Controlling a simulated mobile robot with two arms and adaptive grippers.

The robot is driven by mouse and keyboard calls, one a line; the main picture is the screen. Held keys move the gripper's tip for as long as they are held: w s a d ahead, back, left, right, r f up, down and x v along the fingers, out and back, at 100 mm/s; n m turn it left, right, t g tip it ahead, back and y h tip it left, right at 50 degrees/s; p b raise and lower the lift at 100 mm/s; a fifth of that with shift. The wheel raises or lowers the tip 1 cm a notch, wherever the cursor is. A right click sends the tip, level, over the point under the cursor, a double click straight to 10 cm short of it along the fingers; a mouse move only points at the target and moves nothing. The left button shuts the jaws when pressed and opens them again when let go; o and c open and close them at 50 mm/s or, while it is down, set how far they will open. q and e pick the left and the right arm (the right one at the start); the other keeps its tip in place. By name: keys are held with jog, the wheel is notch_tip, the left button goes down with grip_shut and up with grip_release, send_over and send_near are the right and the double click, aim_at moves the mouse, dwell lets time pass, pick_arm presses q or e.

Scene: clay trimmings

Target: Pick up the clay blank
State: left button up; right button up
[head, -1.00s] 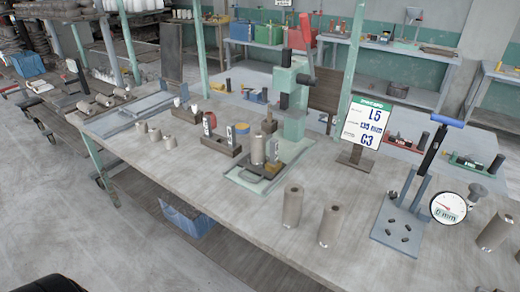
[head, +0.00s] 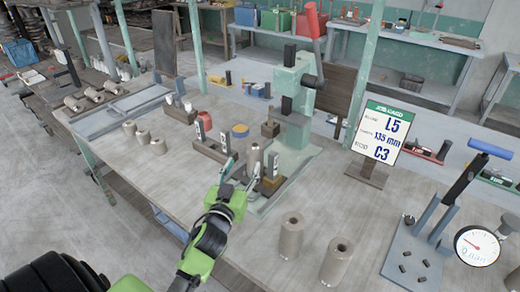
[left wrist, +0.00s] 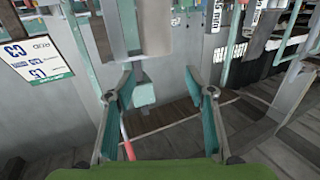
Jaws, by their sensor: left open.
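A grey-brown clay blank (head: 254,158), an upright cylinder, stands at the green press, near the middle of the table. Its lower part is partly hidden. My left gripper (head: 243,172) reaches in from the left over the near side of the table, just in front of this blank. Its fingers are spread and hold nothing; I cannot tell whether they touch the blank. In the left wrist view both fingers of the left gripper (left wrist: 160,88) are wide apart. Two more cylinders with holes in their tops, one (head: 290,236) and another (head: 337,262), stand at the front. My right gripper is out of view.
The green press (head: 293,95) rises behind the blank. A sign reading L5, 135 mm, C3 (head: 382,135) stands right of it. A lever stand (head: 415,255) and a dial gauge (head: 477,246) are at the right.

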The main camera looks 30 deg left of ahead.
aim_at(255, 144)
pick_arm(q)
jog(key=x, duration=0.2)
jog(key=p+x, duration=0.1)
jog(key=x, duration=0.1)
jog(key=r+x, duration=0.1)
jog(key=x, duration=0.2)
jog(key=shift+w, duration=0.15)
jog(key=shift+w+p, duration=0.2)
jog(key=shift+p, duration=0.1)
jog(key=shift+w+a+r, duration=0.1)
jog(key=shift+w, duration=0.2)
jog(key=p+x, duration=0.1)
jog(key=x, duration=0.2)
jog(key=shift+w, duration=0.15)
jog(key=shift+w+a+f, duration=0.1)
jog(key=shift+w+f, duration=0.1)
jog(key=shift+w, duration=0.3)
grip_shut()
jog(key=shift+r, duration=0.15)
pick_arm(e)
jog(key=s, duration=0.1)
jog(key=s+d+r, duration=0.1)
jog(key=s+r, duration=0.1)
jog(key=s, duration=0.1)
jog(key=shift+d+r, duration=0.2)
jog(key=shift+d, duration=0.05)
